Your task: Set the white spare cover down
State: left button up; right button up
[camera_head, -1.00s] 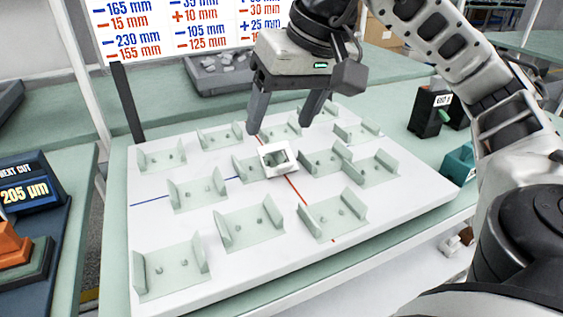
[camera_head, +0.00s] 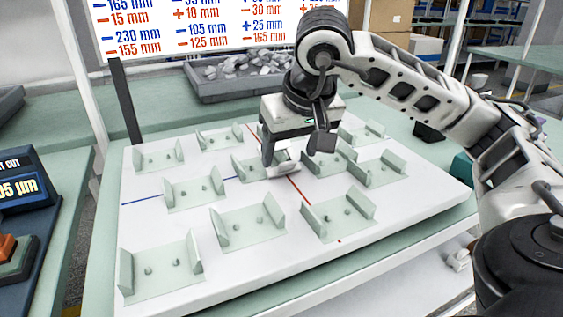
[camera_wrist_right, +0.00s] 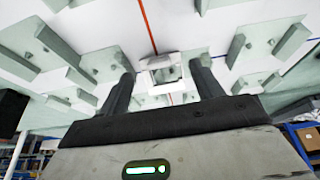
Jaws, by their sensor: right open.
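The white spare cover (camera_head: 284,170), a small square frame with an opening, is near the middle of the white board (camera_head: 290,266), beside the red line. My right gripper partly hides it in the head view. The wrist view shows the cover (camera_wrist_right: 162,72) between the two spread fingers, with space on both sides. My right gripper (camera_head: 294,152) is open and low over the cover, with its fingers pointing down. It also shows in the wrist view (camera_wrist_right: 162,70). I cannot tell whether the cover lies flat on the board. My left gripper is not in view.
Several pale green brackets (camera_head: 250,228) with upright side walls and small pegs stand around the cover. A grey tray of lumps (camera_head: 235,80) sits behind. A sign with millimetre values (camera_head: 190,25) stands at the back. Display and orange block are at left.

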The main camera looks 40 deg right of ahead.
aim_at(288, 162)
jog(key=x, duration=0.4)
jog(key=shift+f, duration=0.15)
jog(key=c, duration=0.7)
